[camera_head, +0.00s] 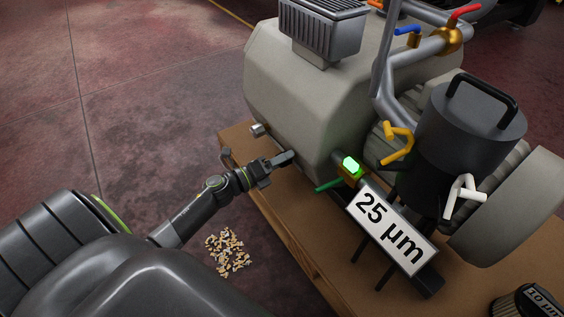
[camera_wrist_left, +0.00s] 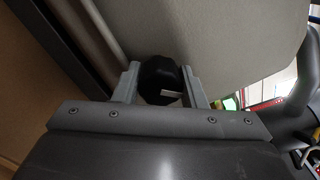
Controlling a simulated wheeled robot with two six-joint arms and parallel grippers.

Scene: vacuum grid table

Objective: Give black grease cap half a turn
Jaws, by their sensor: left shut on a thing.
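The black grease cap (camera_wrist_left: 157,76) shows in the left wrist view as a dark rounded knob with a small pale mark near its lower edge. It sits against the beige housing, between the two grey fingers of my left gripper (camera_wrist_left: 160,88), which is shut on it. In the head view my left gripper (camera_head: 280,160) reaches from the left to the lower front of the beige pump housing (camera_head: 285,85). The cap cannot be made out clearly there. My right gripper is not in view.
A small metal fitting (camera_head: 257,130) sticks out just above my left gripper. To the right are a green-lit indicator (camera_head: 351,166), a "25 µm" sign (camera_head: 391,231), a black canister (camera_head: 470,125) and yellow and white valve handles. Scattered pale chips (camera_head: 228,251) lie on the floor.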

